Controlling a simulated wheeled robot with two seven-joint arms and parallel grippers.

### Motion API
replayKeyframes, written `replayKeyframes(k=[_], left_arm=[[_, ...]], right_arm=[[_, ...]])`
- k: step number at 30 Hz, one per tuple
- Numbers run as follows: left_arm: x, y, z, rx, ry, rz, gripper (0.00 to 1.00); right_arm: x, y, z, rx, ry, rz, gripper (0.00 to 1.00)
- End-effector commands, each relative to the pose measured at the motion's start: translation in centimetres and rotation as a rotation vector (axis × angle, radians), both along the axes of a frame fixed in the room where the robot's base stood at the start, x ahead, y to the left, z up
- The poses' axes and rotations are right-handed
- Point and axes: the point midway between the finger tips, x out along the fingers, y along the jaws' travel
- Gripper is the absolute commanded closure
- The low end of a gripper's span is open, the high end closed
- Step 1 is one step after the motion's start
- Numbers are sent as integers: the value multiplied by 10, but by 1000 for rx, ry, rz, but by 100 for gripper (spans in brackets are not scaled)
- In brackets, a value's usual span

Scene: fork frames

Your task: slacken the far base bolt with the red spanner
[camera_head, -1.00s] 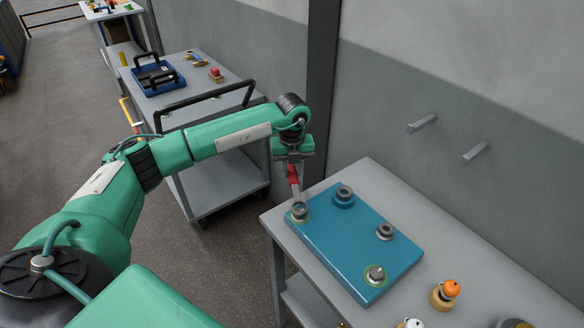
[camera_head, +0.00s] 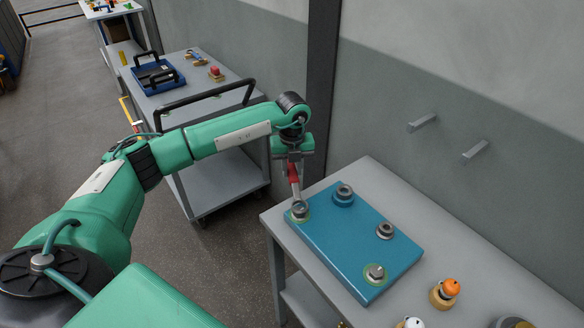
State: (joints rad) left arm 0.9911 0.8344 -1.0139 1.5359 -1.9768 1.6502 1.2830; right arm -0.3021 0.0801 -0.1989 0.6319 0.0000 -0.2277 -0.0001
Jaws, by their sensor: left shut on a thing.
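A blue base plate (camera_head: 345,247) lies on the grey table (camera_head: 375,175). It carries several bolts: one at its left corner (camera_head: 300,210) with a pale green ring around it, one at the back (camera_head: 343,194), one at the right (camera_head: 385,231), and one at the front (camera_head: 375,273), also green-ringed. My left gripper (camera_head: 293,164) points down above the left corner and is shut on the red spanner (camera_head: 293,178). The spanner hangs upright, its metal end at the left-corner bolt; I cannot tell whether it is seated on it. My right gripper is not in view.
An orange-topped item (camera_head: 446,292) and a white-topped item (camera_head: 411,323) stand on the table at the front right. A grey trolley (camera_head: 218,97) behind my left arm holds a blue tray (camera_head: 157,76). Two metal pegs (camera_head: 422,123) stick out of the wall.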

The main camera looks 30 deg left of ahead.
Motion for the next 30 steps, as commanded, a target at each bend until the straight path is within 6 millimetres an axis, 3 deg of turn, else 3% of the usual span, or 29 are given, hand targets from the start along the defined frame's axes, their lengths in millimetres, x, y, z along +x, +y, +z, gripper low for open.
replayKeyframes(k=[30], left_arm=[[0, 0, -12, -1, -1, 0, 100]], right_arm=[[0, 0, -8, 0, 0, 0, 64]])
